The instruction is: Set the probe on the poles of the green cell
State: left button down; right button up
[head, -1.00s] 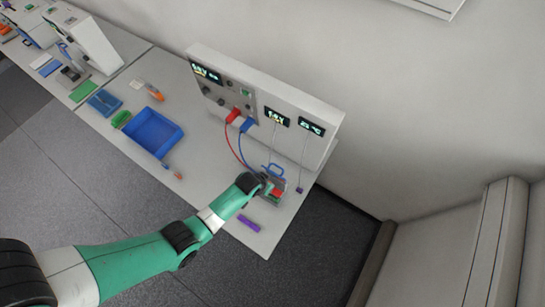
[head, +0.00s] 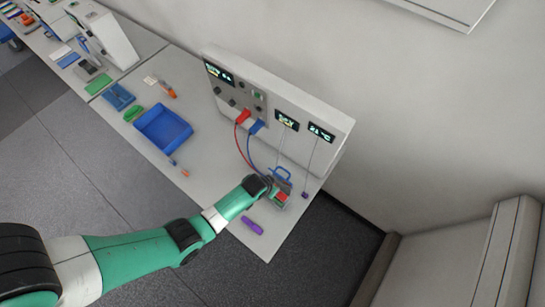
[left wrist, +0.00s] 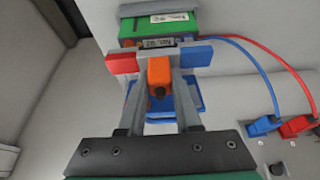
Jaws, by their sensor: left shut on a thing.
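In the left wrist view a green cell (left wrist: 158,29) with a white label lies under a grey strip at the top. My left gripper (left wrist: 160,82) is shut on the probe, by its orange middle part (left wrist: 160,72). The probe has a red block (left wrist: 121,63) on the left and a blue block (left wrist: 197,56) on the right, just below the cell's near edge. I cannot tell whether its contacts touch the poles. In the head view my left gripper (head: 269,187) is at the bench's right end, partly hiding probe and cell. My right gripper is not in view.
Red and blue leads run from the probe to plugs (head: 242,116) on the cycler (head: 270,100). A purple cell (head: 252,226) lies near the front edge. A blue tray (head: 163,129) and a green object (head: 133,113) lie left.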

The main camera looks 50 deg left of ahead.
pick_arm(q)
jog(key=shift+f+b, duration=0.6)
dwell(0.6)
dwell(0.6)
